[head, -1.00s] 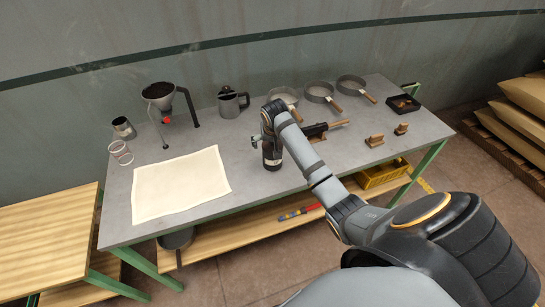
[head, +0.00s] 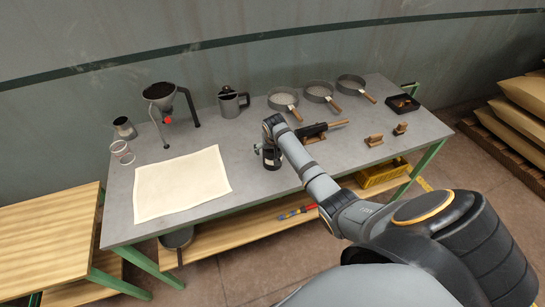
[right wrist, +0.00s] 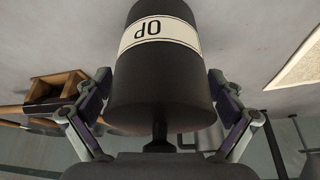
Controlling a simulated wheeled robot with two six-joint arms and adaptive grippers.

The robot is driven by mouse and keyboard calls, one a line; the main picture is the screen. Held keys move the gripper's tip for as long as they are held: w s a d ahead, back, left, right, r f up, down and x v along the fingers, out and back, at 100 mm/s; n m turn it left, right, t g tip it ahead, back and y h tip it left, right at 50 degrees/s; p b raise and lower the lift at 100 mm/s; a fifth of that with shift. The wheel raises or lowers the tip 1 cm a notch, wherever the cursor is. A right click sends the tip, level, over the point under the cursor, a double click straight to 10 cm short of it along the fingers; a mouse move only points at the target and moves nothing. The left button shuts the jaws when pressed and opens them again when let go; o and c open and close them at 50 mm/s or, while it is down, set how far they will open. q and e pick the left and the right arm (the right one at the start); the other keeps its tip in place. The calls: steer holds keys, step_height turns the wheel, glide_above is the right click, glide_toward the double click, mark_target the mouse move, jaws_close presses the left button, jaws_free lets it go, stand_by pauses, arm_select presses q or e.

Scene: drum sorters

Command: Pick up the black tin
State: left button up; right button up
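The black tin (head: 271,163) stands upright on the grey table, near the middle, just right of the pale cloth. In the right wrist view the tin (right wrist: 160,85) fills the middle, with a white band lettered "OP" upside down. My right gripper (head: 265,149) is at the tin, its upper part hidden by the gripper and arm in the head view. In the right wrist view my right gripper (right wrist: 160,108) has one finger on each side of the tin, spread, with narrow gaps apparently between pads and tin. My left gripper is not in view.
Right of the tin lies a dark tool with a wooden handle (head: 322,129) on a stand. Several pans (head: 283,98) and a dark jug (head: 232,104) stand behind. The pale cloth (head: 181,184) lies left, with a funnel stand (head: 160,95) behind it.

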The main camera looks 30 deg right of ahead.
steer(key=c, duration=1.1)
steer(key=shift+o, duration=0.2)
steer(key=shift+w+r, duration=0.1)
steer(key=shift+r, duration=0.35)
steer(key=s+r, duration=0.1)
steer(key=r, duration=0.1)
steer(key=s+r+b, duration=0.1)
steer(key=s+r, duration=0.1)
steer(key=r, duration=0.1)
steer(key=s+d+r, duration=0.1)
steer(key=s+r, duration=0.1)
steer(key=r, duration=0.1)
steer(key=shift+b, duration=0.3)
steer(key=s+r, duration=0.4)
steer(key=s, duration=0.5)
steer(key=shift+d, duration=0.3)
